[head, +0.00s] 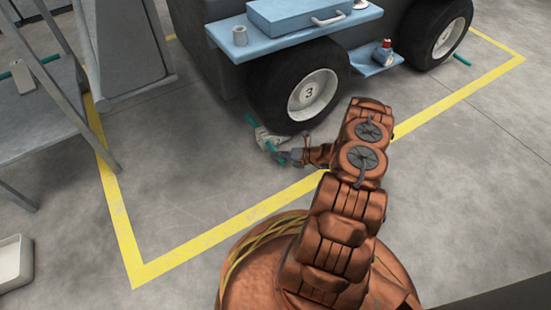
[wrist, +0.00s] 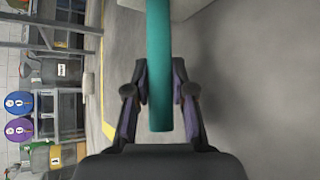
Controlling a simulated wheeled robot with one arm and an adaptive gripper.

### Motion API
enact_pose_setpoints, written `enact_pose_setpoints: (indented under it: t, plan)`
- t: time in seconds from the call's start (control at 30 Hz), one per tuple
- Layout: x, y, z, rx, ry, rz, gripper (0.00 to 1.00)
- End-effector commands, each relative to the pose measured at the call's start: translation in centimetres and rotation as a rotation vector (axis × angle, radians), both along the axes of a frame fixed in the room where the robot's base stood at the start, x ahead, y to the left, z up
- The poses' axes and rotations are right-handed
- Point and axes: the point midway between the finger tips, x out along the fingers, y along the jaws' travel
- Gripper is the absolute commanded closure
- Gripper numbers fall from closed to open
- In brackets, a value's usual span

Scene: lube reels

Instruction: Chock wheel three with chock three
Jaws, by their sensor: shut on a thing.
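Wheel three (head: 312,94) is a black tyre with a pale hub marked 3, under the vehicle's front corner. A pale grey block, which looks like the chock (head: 268,138), lies low by the foot of this tyre, on its near left side. I cannot tell whether it touches the tyre. A teal bar (head: 250,119) runs past the block toward my gripper (head: 283,157). In the wrist view, my gripper (wrist: 160,100) has its fingers on both sides of the teal bar (wrist: 159,60), shut on it. The number on the block is not readable.
A blue shelf (head: 290,38) with a toolbox and a cup juts over the wheel. A lower blue step (head: 374,64) holds a red-topped bottle. Another teal bar (head: 462,59) lies by the other wheel. Grey steps (head: 40,90) stand left. Floor inside the yellow line is clear at left.

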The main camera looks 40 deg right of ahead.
Motion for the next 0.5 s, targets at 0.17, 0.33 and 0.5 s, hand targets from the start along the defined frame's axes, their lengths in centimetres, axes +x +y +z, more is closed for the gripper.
enact_pose_setpoints:
  t: [0.17, 0.33, 0.5]
  plan:
    - [0.01, -0.44, -0.01, -0.002, 0.0, 0.0, 1.0]
    - [0.01, -0.48, 0.02, -0.001, 0.0, 0.0, 1.0]
    - [0.01, -0.47, 0.01, -0.001, 0.0, 0.0, 0.67]
